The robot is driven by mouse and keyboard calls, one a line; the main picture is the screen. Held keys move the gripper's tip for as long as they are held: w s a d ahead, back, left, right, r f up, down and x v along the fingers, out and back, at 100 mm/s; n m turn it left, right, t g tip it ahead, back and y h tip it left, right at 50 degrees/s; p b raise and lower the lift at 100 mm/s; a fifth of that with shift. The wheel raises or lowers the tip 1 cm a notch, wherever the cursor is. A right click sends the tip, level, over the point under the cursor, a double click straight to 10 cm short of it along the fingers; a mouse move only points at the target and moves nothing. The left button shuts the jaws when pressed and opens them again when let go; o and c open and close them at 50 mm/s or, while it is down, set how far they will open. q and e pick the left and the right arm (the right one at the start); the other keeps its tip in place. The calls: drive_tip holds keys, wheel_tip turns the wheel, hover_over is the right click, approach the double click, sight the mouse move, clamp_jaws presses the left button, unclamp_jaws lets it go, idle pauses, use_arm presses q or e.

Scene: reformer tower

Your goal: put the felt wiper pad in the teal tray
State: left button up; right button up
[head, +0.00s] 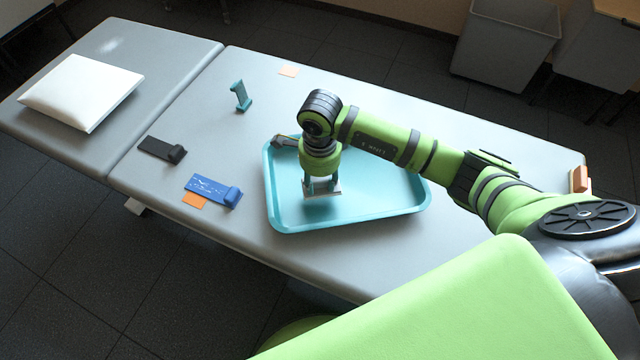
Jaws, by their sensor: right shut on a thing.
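The teal tray (378,208) lies on the grey padded table, right of its middle. My right gripper (322,187) points down over the left part of the tray, inside its rim. It is shut on a small flat grey-white piece, which looks like the felt wiper pad (325,194). The fingers partly hide the pad. I cannot tell whether the pad touches the tray floor or is just above it. My left gripper is not in view.
A blue block-ended piece (212,189) lies by an orange card (194,201), left of the tray. A black piece (160,149), a teal stand (240,96) and a white pillow (82,91) are farther left. A dark grey piece (284,141) is at the tray's back-left corner.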

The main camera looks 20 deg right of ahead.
sight(320, 187)
wheel_tip(320, 187, down, 2)
drive_tip(key=shift+f, duration=0.25)
drive_tip(key=shift+f, duration=0.25)
drive_tip(key=o, duration=1)
drive_tip(key=shift+r, duration=0.25)
wheel_tip(320, 187, up, 12)
drive_tip(key=shift+s, duration=0.1)
